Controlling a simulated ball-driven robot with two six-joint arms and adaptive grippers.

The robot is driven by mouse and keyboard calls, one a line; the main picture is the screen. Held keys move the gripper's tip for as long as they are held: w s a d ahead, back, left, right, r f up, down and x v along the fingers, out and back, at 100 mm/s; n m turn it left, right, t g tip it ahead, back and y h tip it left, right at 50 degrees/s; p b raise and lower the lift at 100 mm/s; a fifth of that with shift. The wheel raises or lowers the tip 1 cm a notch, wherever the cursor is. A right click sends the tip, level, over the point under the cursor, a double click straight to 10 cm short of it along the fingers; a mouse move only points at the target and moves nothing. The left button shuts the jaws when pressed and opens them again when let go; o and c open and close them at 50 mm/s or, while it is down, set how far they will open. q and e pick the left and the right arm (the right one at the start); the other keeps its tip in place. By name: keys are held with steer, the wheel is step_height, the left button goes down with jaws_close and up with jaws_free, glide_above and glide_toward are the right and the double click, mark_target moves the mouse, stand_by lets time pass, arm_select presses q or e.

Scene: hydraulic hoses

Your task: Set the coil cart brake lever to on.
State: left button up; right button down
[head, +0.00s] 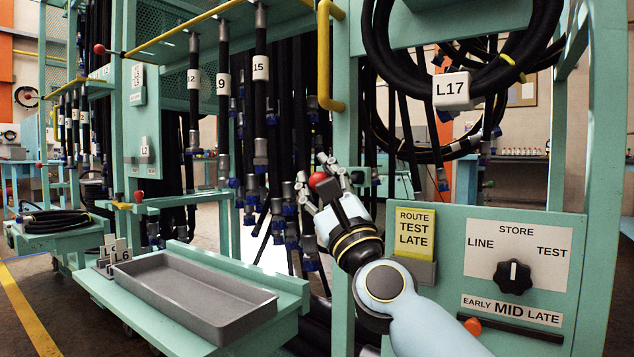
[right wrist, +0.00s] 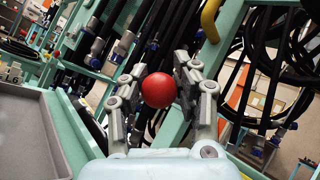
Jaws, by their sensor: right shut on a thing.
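A red ball knob (head: 318,180) sits between the fingers of my right gripper (head: 321,177), near the front post of the green rack. In the right wrist view the fingers close on the red knob (right wrist: 158,90) from both sides. It looks like the brake lever's knob; its stem is hidden behind the gripper, and I see no on or off marking by it. The green cart (head: 290,287) with a grey tray (head: 165,300) stands at the lower left. My left gripper is not in view.
Black hoses with metal ends hang behind the gripper. A yellow handle (head: 324,55) sticks out from the rack post above it. A green panel with a black selector knob (head: 512,277) and a ROUTE TEST LATE card (head: 414,232) stands at the right.

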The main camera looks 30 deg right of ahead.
steer(key=shift+w+f, duration=0.1)
steer(key=shift+f, duration=0.6)
steer(key=c, duration=1)
jaws_free()
steer(key=shift+d, duration=0.1)
steer(key=shift+o, duration=0.5)
steer(key=shift+r, duration=0.2)
steer(key=v, duration=1.2)
